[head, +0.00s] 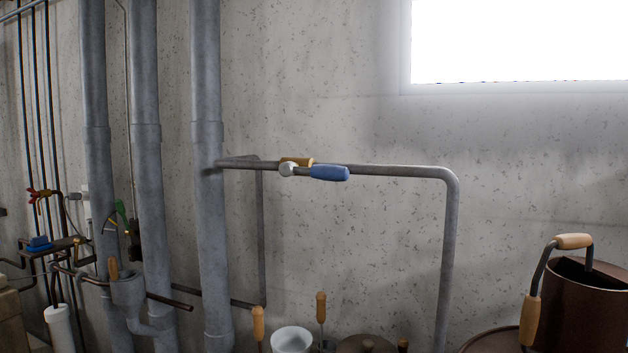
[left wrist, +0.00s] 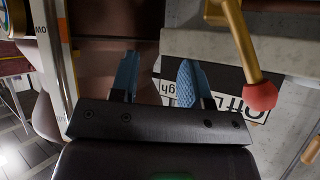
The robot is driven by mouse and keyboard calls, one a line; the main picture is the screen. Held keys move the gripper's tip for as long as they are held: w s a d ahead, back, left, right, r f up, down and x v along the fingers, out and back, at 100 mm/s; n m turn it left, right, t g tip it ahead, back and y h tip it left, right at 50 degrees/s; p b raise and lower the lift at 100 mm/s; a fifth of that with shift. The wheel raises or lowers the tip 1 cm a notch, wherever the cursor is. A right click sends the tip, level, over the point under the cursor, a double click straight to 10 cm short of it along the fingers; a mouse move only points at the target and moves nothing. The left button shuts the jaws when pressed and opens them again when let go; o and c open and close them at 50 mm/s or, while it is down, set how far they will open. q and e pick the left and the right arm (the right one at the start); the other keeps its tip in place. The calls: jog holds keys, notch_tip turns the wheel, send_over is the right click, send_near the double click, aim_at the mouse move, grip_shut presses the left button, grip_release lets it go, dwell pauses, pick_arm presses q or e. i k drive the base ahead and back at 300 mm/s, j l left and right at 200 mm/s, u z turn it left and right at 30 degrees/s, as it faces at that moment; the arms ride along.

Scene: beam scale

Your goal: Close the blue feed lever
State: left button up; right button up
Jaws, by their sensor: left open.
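The blue feed lever (head: 329,173) has a rounded blue handle. It shows in the head view on a grey horizontal pipe (head: 395,170) in front of the concrete wall. The handle points right, roughly along the pipe, from a pale metal hub beside a brass valve body (head: 297,161). My left gripper (left wrist: 158,62) shows only in the left wrist view. Its two blue fingers are apart with nothing between them. The blue lever is not visible in that view. My right gripper is in neither view.
Thick vertical grey pipes (head: 208,100) stand left of the lever. Wooden-handled items, a white cup (head: 291,340) and a brown watering can (head: 590,300) are below. In the left wrist view, a brass arm with a red knob (left wrist: 260,96) is close right of my fingers, near a printed sign.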

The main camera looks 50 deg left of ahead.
aim_at(323, 171)
jog(key=u, duration=0.4)
jog(key=k+u, duration=0.15)
jog(key=u, duration=0.25)
jog(key=k+u, duration=0.1)
jog(key=u, duration=0.65)
jog(key=k+l, duration=0.05)
